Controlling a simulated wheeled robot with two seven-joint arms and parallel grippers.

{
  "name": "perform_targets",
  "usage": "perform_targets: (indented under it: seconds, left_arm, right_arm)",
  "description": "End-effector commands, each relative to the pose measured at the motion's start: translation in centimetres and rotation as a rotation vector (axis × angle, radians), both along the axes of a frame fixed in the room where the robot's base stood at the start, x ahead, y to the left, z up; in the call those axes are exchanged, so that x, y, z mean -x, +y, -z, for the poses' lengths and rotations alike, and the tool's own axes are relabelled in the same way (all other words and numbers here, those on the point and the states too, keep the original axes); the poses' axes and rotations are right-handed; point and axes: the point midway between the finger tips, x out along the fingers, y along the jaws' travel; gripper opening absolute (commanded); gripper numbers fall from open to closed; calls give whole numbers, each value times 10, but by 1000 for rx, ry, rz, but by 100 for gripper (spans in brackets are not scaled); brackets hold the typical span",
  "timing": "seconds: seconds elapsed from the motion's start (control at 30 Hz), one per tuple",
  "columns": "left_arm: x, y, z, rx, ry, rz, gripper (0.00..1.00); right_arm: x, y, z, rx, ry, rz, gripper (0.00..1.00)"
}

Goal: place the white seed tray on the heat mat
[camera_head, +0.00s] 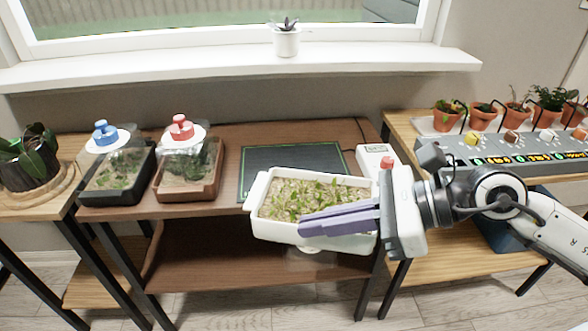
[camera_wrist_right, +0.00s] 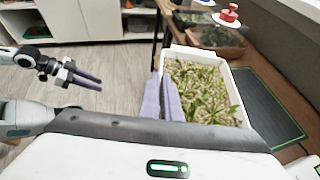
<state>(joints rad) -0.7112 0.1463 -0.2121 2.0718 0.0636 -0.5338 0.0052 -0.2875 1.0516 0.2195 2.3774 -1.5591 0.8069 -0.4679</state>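The white seed tray (camera_head: 262,222), full of soil and green seedlings, is at the front of the brown table in the head view. It also shows in the wrist view (camera_wrist_right: 240,95). My right gripper (camera_head: 312,224) has its purple fingers on either side of the tray's near wall, shut on it. The tray's front reaches past the table edge; whether its base touches the table is hidden. The dark heat mat (camera_head: 262,160) with a green border lies behind it, partly covered from view. My left gripper (camera_wrist_right: 98,84) is away from the tray, empty, fingers apart.
Two clear-lidded planters, with a blue knob (camera_head: 104,132) and a red knob (camera_head: 180,128), stand left of the mat. A white box with a red button (camera_head: 372,158) stands right. A control panel (camera_head: 500,150) and potted plants (camera_head: 483,117) are further right.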

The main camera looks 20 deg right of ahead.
Motion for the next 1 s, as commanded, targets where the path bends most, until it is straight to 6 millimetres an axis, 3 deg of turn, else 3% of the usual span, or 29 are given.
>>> perform_targets:
  seconds: [0.17,0.6,1.0]
  left_arm:
    - [0,0,0,0,1,0,31]
    - [0,0,0,0,1,-1,31]
    - [1,0,0,0,1,-1,31]
  right_arm:
    - [-5,-21,-29,0,-9,10,0]
    - [-6,-26,-31,3,-37,20,0]
    - [-4,-19,-27,-3,-9,12,0]
